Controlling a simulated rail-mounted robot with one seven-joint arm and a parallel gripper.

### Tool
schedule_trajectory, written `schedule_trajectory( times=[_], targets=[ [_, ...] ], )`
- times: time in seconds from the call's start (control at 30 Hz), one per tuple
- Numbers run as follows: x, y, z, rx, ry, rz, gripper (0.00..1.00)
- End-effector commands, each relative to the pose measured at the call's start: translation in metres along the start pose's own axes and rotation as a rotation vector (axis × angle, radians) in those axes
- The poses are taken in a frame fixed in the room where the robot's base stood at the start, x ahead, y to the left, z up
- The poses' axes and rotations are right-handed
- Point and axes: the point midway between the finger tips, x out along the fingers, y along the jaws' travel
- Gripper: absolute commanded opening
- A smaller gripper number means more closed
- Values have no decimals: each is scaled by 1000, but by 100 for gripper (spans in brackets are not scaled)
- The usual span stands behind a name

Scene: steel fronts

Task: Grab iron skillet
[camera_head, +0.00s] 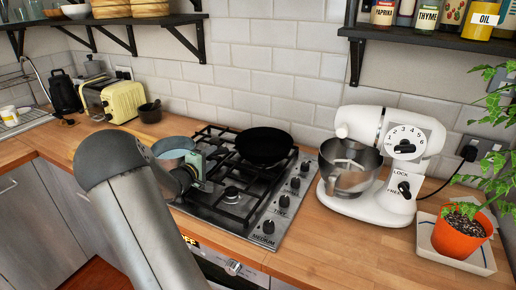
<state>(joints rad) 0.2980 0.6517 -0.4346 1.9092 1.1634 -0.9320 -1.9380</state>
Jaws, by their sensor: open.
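The black iron skillet (264,145) sits on the rear right part of the gas stove (240,214), its round dark bowl facing up. I cannot clearly make out its handle against the black grates. My gripper (192,175) is over the left side of the stove, to the left of the skillet and apart from it. My own grey arm link hides part of the gripper. The gripper is open, and I see nothing held in it.
A grey-blue pot (174,145) stands close behind my gripper. A white stand mixer (379,157) with a steel bowl is right of the stove. A yellow toaster (113,100) and black kettle (64,94) are at left. Shelves hang above. An orange plant pot (462,233) is far right.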

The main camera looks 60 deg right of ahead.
Motion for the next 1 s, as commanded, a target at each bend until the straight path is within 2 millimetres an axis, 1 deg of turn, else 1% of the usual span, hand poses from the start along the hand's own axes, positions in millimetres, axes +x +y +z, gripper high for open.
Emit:
schedule_trajectory(
  times=[0.03,0.1,0.23,0.33,0.53,0.57,0.6,0.67,0.7,1.0],
  targets=[
    [9,-1,2,-3,-4,0,44],
    [20,-3,1,-2,-5,0,44],
    [36,-3,0,-1,-3,0,44],
    [41,-4,0,-1,-1,-1,44],
    [41,-4,0,-1,-1,-1,44],
    [41,-4,0,-1,-1,-1,38],
    [41,-4,0,-1,-1,-1,27],
    [41,-4,0,-1,-1,-1,10],
    [41,-4,0,-1,-1,-1,0],
    [41,-4,0,-1,-1,0,0]
  ],
)
